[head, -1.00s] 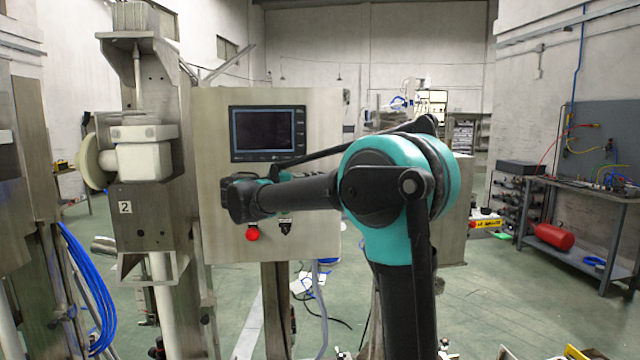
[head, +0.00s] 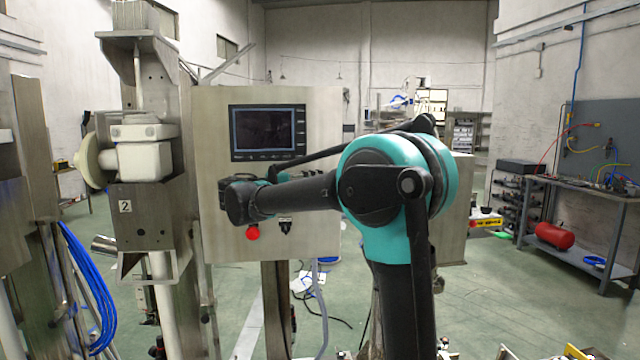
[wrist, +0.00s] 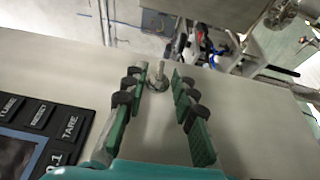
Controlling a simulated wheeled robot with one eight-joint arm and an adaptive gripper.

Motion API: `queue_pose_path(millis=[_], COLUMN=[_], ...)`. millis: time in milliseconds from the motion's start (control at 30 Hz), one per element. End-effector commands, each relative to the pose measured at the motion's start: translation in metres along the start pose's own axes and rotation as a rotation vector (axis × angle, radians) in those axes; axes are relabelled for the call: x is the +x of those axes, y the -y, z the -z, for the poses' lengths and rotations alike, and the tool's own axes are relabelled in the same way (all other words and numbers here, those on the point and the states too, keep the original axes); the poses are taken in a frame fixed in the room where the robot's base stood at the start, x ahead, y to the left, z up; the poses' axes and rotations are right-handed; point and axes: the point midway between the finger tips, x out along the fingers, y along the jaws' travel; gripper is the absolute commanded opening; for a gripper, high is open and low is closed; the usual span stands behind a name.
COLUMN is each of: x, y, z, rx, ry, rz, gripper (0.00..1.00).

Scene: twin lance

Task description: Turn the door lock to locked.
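The door lock (wrist: 158,76) is a small metal knob with a raised lever on the pale metal panel (wrist: 240,120), seen in the wrist view. My gripper (wrist: 157,84) is open, with its green-padded fingers on either side of the lock. A gap shows between each finger and the lock. I cannot tell how deep the fingertips reach around it. In the head view my arm crosses in front of the control cabinet (head: 215,120). My fingers and the lock cannot be made out there.
The cabinet carries a dark screen (head: 265,132), a red button (head: 253,233) and a black switch (head: 286,226). A metal column with a white block (head: 145,160) stands left of it. A workbench (head: 580,190) is far right.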

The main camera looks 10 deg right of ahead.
Motion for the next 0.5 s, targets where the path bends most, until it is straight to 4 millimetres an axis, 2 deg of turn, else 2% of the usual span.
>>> queue_pose_path(millis=[500], x=[-0.094], y=[0.0], z=[0.001], rx=[0.0], ry=[-0.003], rz=[0.0], gripper=[0.27])
